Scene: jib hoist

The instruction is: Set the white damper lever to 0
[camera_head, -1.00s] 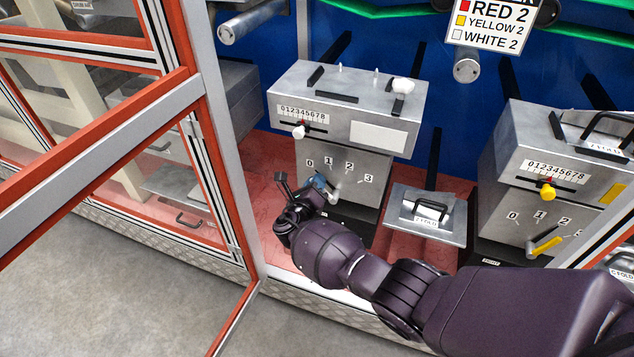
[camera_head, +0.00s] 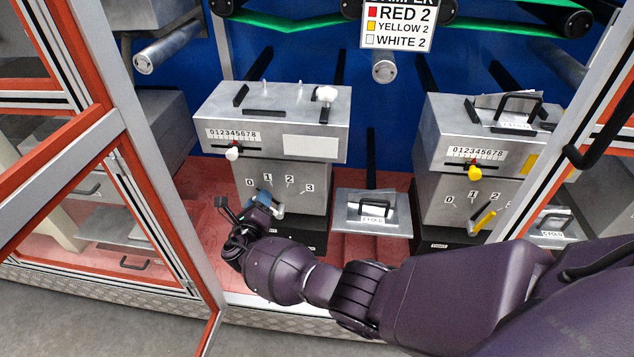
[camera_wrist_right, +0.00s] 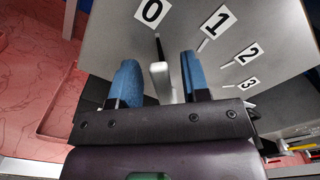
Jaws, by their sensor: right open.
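The white damper lever (camera_head: 279,209) is on the front of the left grey box (camera_head: 313,184), below a dial marked 0 to 3. In the right wrist view the lever's pale handle (camera_wrist_right: 161,80) stands between my two blue fingertips, below the 0 label (camera_wrist_right: 153,11). A gap shows on both sides of it. My right gripper (camera_head: 263,199) is open around the handle; it also shows in the right wrist view (camera_wrist_right: 161,78). The handle's base and exact pointing are partly hidden. My left gripper is not in view.
A white slider knob (camera_head: 232,153) sits above on the same box. A sign (camera_head: 398,27) reads WHITE 2. A second box (camera_head: 440,192) with a yellow lever (camera_head: 484,221) stands right. An open framed door (camera_head: 110,125) is at left.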

